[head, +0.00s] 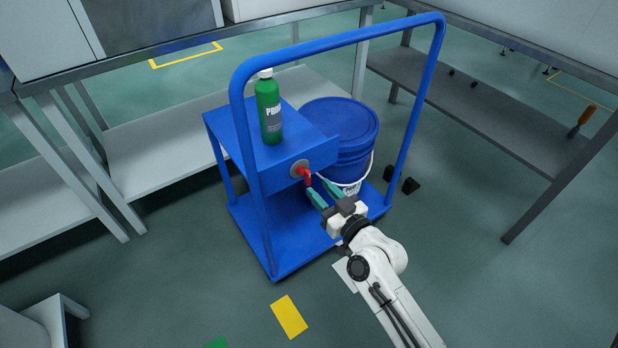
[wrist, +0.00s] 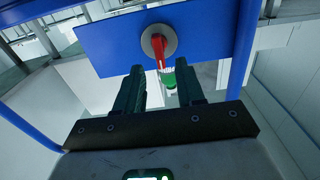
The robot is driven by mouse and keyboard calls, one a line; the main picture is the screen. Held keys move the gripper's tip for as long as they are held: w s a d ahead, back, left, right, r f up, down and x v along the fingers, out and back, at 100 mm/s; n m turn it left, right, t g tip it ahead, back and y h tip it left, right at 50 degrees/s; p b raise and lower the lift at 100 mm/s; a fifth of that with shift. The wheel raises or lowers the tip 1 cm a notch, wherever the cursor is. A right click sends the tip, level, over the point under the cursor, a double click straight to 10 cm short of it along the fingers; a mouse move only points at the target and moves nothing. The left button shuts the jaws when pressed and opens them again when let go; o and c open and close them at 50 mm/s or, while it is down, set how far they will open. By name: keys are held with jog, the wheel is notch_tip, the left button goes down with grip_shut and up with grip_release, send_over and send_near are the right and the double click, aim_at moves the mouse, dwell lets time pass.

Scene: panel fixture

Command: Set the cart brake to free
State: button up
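The blue cart (head: 268,264) stands in the middle of the head view with a tall push handle. The brake is a red lever (head: 304,174) on a round grey plate (head: 294,168) on the cart's blue front panel. In the wrist view the red lever (wrist: 160,52) points down from its grey plate (wrist: 150,42). My gripper (head: 320,190) has green fingers that are apart, just short of the lever. In the wrist view the open fingers (wrist: 162,80) stand either side of the lever's lower end, with nothing between them gripped. I cannot read any brake markings.
A green bottle (head: 270,110) stands on the cart's upper shelf. A blue bucket (head: 352,140) with a lid stands on the cart's lower deck. The cart handle (head: 330,38) arches over the arm's area. Benches (head: 480,110) stand behind and beside; floor in front is mostly clear.

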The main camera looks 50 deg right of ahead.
aim_at(310, 178)
jog(key=x, duration=0.6)
jog(key=shift+w+d, duration=0.1)
jog(key=shift+w, duration=0.15)
jog(key=shift+c, duration=0.4)
jog(key=shift+f, duration=0.1)
grip_shut()
